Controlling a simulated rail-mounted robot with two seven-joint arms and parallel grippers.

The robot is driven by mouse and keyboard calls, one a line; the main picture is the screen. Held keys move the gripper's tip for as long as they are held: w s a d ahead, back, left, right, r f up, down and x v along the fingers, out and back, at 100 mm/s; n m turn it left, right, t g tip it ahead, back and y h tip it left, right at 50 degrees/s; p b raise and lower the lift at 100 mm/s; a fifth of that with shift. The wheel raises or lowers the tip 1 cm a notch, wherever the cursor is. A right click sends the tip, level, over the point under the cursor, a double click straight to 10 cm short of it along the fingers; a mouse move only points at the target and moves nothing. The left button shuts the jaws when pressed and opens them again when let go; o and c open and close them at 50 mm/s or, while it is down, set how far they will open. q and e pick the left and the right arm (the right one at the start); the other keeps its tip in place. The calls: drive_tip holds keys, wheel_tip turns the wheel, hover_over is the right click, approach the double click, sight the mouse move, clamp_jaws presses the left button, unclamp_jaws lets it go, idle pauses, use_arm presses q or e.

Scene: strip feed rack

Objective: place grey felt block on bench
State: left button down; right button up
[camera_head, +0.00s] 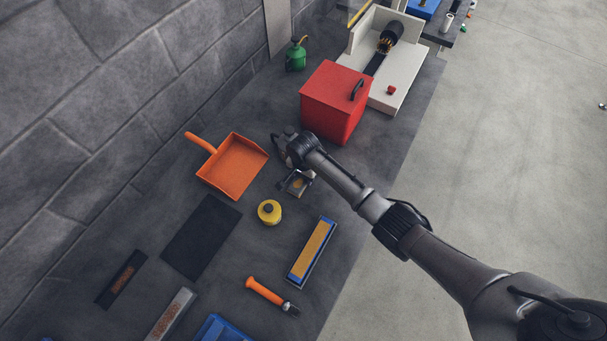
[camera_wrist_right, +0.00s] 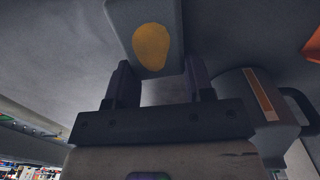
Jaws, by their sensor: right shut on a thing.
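My right gripper (camera_head: 299,181) is shut on the grey felt block (camera_head: 298,187), low over the dark grey bench (camera_head: 250,250). In the right wrist view the block (camera_wrist_right: 171,15) sits between the two fingers of the gripper (camera_wrist_right: 158,82) and bears an orange-yellow oval patch. Its outer end runs out of the top of that picture. I cannot tell whether the block touches the bench. My left gripper is not in view.
An orange dustpan (camera_head: 232,165) lies left of the gripper, a red box (camera_head: 330,100) stands behind it. Nearby are a yellow container (camera_head: 269,211), a blue-edged tan strip (camera_head: 311,250), an orange-handled tool (camera_head: 268,293) and a black mat (camera_head: 200,237). A stone wall (camera_head: 100,120) borders the bench.

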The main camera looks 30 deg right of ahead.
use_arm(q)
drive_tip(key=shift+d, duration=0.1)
use_arm(e)
drive_tip(key=shift+f, duration=0.2)
drive_tip(key=o, duration=0.9)
drive_tip(key=shift+c, duration=0.2)
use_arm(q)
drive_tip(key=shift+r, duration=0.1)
use_arm(e)
drive_tip(key=shift+r, duration=0.6)
use_arm(q)
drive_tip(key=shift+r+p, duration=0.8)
drive_tip(key=shift+p, duration=0.1)
use_arm(e)
wheel_tip(320, 180, up, 11)
drive_tip(key=shift+r, duration=0.15)
